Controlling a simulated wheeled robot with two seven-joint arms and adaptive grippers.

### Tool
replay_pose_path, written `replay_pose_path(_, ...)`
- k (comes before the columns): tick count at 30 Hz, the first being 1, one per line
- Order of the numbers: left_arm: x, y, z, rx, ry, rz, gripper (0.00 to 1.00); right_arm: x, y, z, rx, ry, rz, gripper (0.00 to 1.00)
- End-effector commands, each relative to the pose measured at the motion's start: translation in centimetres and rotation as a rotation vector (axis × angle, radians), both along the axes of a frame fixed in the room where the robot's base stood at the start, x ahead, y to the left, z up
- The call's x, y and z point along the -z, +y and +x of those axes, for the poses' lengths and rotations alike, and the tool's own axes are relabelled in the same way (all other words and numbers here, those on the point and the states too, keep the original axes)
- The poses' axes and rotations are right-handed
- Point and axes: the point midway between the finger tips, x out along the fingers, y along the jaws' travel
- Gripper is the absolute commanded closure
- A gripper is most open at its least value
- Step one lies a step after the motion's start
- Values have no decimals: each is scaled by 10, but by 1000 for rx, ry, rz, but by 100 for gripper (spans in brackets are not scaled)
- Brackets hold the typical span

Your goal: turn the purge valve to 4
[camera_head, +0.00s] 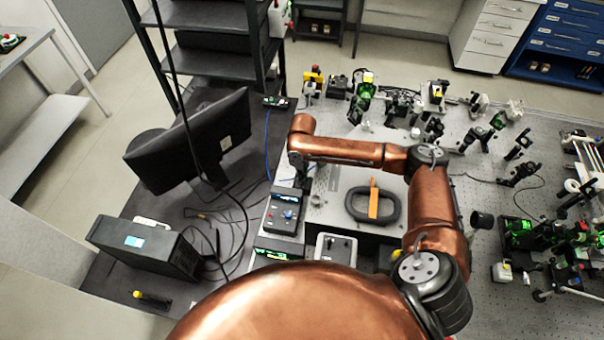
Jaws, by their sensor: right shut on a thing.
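My right arm reaches from the lower right across the bench and then left. My right gripper (303,176) points down at its end, just beyond a dark control box (283,213) with a blue knob and a small display. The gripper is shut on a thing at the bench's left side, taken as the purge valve. The valve's handle and its number marks are hidden behind the gripper and wrist, so its setting cannot be read. My left gripper is not in view.
A black ring-shaped object with an orange strip (374,201) lies right of the gripper. A grey box (336,246) stands nearer. A monitor (190,140) and a black case (145,247) with loose cables are left. Optics crowd the perforated bench (490,265) at right.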

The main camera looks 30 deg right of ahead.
Motion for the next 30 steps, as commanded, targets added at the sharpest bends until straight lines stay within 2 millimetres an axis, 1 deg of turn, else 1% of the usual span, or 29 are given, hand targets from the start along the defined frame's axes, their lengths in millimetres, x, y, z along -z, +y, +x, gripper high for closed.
replay_pose_path(1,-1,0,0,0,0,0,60,-3,-2,2,5,-6,-3,100)
replay_pose_path(8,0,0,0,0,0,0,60,-2,-2,3,5,-6,-3,100)
replay_pose_path(9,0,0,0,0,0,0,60,-2,-2,3,4,-7,-2,86)
replay_pose_path(15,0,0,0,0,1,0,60,-1,-1,2,3,-5,-1,72)
replay_pose_path(17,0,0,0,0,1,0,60,-1,-1,2,3,-4,-2,69)
replay_pose_path(26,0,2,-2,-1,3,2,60,-3,0,1,2,-3,0,69)
replay_pose_path(29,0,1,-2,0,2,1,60,-12,-1,2,2,-4,-1,69)
replay_pose_path(30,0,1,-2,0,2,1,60,-18,0,2,1,-4,-1,69)
